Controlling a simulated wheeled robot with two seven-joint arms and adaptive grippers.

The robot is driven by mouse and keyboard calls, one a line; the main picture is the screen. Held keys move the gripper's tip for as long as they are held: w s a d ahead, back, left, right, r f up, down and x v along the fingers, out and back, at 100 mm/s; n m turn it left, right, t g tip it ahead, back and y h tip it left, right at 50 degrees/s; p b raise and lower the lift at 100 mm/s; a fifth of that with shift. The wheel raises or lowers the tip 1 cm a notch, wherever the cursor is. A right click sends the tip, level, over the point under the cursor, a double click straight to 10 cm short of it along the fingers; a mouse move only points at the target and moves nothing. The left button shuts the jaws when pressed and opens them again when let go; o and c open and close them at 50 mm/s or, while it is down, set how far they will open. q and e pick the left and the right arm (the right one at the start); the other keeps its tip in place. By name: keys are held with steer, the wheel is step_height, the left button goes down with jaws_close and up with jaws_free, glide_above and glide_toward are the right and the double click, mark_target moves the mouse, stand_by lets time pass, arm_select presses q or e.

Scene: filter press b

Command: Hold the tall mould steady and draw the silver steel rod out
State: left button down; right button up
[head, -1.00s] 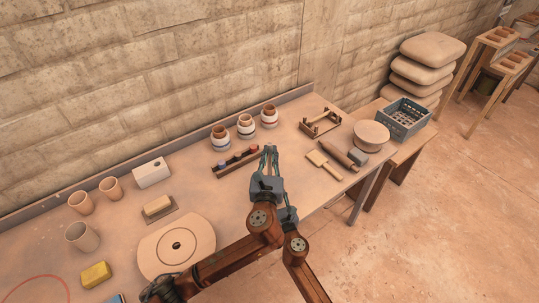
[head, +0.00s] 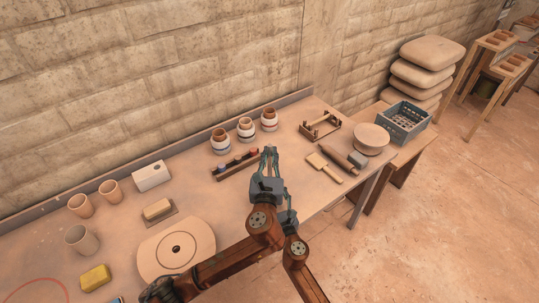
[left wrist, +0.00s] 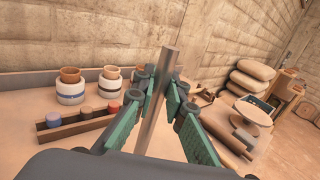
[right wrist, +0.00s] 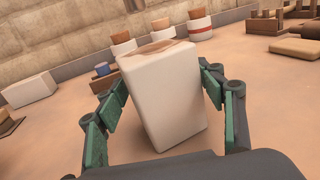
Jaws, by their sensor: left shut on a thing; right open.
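The silver steel rod (left wrist: 160,100) stands slightly tilted in the left wrist view, between the fingers of my left gripper (left wrist: 163,100), which is shut on it. In the head view my left gripper (head: 269,155) is over the table's right part, in front of the banded jars. The tall mould (right wrist: 165,100) is a white block with a brownish top in the right wrist view. No rod shows standing in its top there. My right gripper (right wrist: 165,105) is open, with one finger on each side of the mould; contact is unclear. In the head view the mould is hidden.
Banded jars (head: 245,127) stand behind a dark rack (head: 236,165) of coloured pots. A wooden paddle (head: 324,168) and a rolling pin lie to the right. A white block (head: 151,175), clay cups and a round disc (head: 177,249) are at left. The table's front edge is near my arms.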

steer(key=shift+s, duration=0.1)
steer(key=v, duration=1.1)
steer(key=shift+s+d, duration=0.1)
steer(key=shift+s, duration=0.35)
